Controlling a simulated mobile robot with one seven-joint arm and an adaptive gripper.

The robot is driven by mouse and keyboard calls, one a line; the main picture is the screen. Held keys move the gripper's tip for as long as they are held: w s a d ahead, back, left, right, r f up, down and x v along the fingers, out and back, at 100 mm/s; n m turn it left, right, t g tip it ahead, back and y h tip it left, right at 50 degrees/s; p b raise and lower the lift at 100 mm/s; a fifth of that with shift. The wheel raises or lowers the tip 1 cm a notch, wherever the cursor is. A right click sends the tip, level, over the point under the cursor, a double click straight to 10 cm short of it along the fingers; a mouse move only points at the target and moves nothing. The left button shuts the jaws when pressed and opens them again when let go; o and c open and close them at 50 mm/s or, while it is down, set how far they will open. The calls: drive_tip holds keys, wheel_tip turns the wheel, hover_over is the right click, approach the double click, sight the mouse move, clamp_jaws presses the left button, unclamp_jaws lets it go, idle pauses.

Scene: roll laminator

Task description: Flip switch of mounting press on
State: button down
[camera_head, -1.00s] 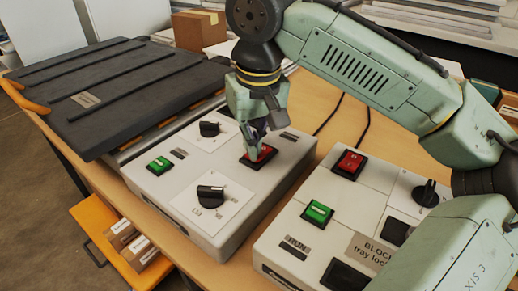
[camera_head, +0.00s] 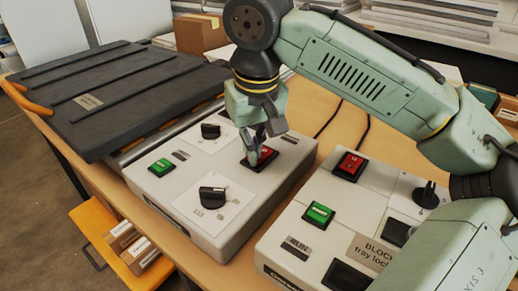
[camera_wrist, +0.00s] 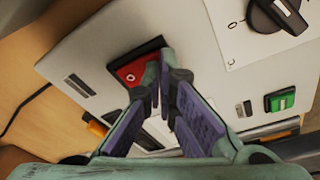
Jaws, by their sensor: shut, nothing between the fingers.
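The mounting press has a black ribbed platen (camera_head: 130,85) on the left and a light grey control box (camera_head: 235,225) in front of it. A red rocker switch (camera_head: 266,155) in a black frame sits on the box's top, toward its right side. The same red switch shows in the wrist view (camera_wrist: 133,71). My gripper (camera_head: 254,160) points down at this switch, fingers shut and empty. Its fingertips (camera_wrist: 163,58) cover part of the switch. They look at or very near its surface; I cannot tell whether they touch. The switch's tilt is unclear.
The same box carries a green switch (camera_head: 162,168) and two black knobs (camera_head: 212,196). A second grey box (camera_head: 290,235) stands close on the right, with its own red switch (camera_head: 350,165) and green switch (camera_head: 318,214). Cables lie behind them on the wooden table.

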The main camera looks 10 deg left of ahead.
drive_tip(key=shift+s+f+b, duration=0.15)
drive_tip(key=shift+f+b, duration=0.3)
drive_tip(key=shift+f, duration=1.25)
wheel_tip(320, 180, up, 3)
drive_tip(key=p, duration=0.3)
drive_tip(key=shift+w+r+p, duration=0.55)
drive_tip(key=shift+r+p, duration=0.2)
drive_tip(key=shift+p, duration=0.35)
drive_tip(key=shift+s+r+p, duration=0.15)
drive_tip(key=shift+r+p, duration=0.6)
drive_tip(key=shift+r, duration=0.2)
drive_tip(key=shift+r+p, duration=0.4)
drive_tip(key=shift+p, duration=0.05)
drive_tip(key=shift+d, duration=0.1)
